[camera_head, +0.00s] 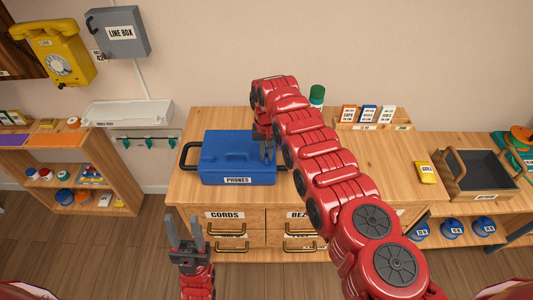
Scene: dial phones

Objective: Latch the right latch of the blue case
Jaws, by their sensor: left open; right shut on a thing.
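The blue case (225,160), labelled PHONES, sits closed-looking on the wooden cabinet top. My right gripper (267,158) reaches down over the right part of the case from behind. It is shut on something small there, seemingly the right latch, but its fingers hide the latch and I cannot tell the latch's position. My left gripper (187,238) is open and empty, pointing up in front of the cabinet drawers, below and left of the case. A black side handle (184,156) shows at the case's left.
My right arm crosses the cabinet top (400,165). Behind it stand a green-topped bottle (317,95) and a card rack (370,116). A yellow box (425,172) and a dark tray (485,175) are at right. A yellow phone (55,55) and grey line box (118,33) hang on the wall.

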